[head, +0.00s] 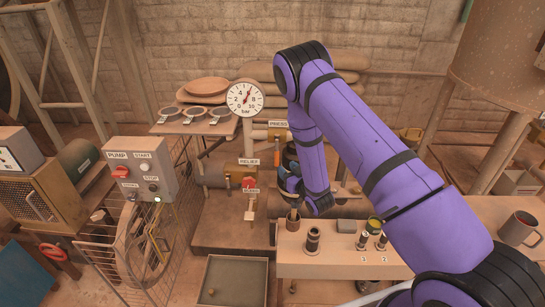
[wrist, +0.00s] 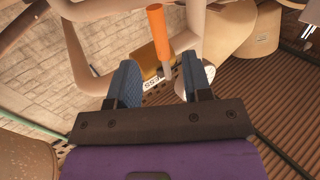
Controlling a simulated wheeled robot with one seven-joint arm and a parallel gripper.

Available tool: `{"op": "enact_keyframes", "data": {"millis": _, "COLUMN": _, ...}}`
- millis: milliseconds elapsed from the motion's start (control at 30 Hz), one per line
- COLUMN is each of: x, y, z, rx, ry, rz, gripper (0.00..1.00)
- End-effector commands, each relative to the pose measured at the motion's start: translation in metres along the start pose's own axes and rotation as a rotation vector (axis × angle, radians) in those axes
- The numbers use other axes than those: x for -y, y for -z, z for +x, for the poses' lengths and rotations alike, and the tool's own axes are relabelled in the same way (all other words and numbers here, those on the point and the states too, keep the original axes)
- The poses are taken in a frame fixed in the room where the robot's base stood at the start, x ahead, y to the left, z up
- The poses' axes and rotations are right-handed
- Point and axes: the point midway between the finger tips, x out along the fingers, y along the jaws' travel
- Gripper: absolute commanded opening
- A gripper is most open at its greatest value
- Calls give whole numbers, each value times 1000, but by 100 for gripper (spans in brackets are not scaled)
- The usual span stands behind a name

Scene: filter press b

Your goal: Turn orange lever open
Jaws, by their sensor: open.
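The orange lever (wrist: 159,32) shows at the top middle of the wrist view, with a thin pale stem at its lower end. My gripper (wrist: 166,68) is open, and its two blue fingers stand either side of the stem's line in the picture. Nothing is held between them. I cannot tell whether a finger touches the lever. A partly hidden, upside-down label (wrist: 152,80) lies beyond the fingers.
A pressure gauge (head: 245,98) stands above the RELIEF valve with its red handle (head: 249,183). A bench (head: 345,265) with small parts and a mug (head: 518,228) is at right. A control box (head: 143,170) is at left. An open tray (head: 233,280) lies in front.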

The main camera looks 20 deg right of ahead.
Motion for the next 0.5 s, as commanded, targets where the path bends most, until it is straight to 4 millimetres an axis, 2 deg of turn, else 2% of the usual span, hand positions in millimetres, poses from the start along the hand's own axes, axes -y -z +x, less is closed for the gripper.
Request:
{"op": "enact_keyframes", "data": {"millis": 300, "x": 0, "y": 1, "z": 56, "rx": -2, "ry": 1, "rz": -1, "gripper": 45}}
{"op": "enact_keyframes", "data": {"millis": 500, "x": 0, "y": 1, "z": 82, "rx": -1, "ry": 0, "rz": 0, "gripper": 45}}
